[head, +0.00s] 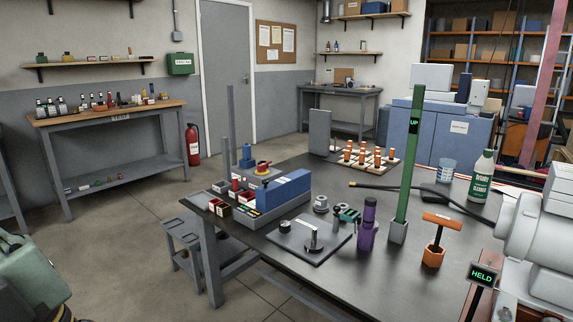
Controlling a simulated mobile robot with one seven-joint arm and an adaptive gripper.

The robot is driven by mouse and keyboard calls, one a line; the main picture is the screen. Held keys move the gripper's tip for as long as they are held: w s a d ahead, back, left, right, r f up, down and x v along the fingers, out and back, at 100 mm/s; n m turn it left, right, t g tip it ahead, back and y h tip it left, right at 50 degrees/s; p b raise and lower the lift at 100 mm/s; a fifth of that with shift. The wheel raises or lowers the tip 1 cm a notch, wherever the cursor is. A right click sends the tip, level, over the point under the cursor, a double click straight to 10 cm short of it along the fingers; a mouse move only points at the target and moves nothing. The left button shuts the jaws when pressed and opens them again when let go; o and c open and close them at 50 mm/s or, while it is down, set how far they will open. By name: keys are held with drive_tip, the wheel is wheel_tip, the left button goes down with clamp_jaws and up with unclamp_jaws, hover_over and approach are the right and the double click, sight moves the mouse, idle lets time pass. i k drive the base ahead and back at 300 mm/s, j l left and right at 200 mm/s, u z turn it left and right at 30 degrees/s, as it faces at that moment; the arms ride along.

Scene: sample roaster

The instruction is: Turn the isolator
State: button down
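A green post marked UP (409,170), an orange T-handled item (434,243), a purple bottle (367,225) and a white-and-green bottle (482,177) stand on the table. A HELD sign (483,275) is at lower right. Large pale rounded parts fill the right edge.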

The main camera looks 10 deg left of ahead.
sight(261, 167)
drive_tip(key=u, duration=0.5)
drive_tip(key=i+j, duration=0.45)
drive_tip(key=i, duration=0.2)
drive_tip(key=i+j+z, duration=0.1)
drive_tip(key=i+j, duration=0.3)
drive_tip(key=i, duration=0.2)
drive_tip(key=i+j, duration=0.6)
drive_tip(key=i, duration=0.3)
drive_tip(key=i+j, duration=0.15)
drive_tip(key=i, duration=0.3)
drive_tip(key=i+j+z, duration=0.1)
drive_tip(key=i, duration=0.3)
drive_tip(key=i+j, duration=0.2)
drive_tip(key=i, duration=0.2)
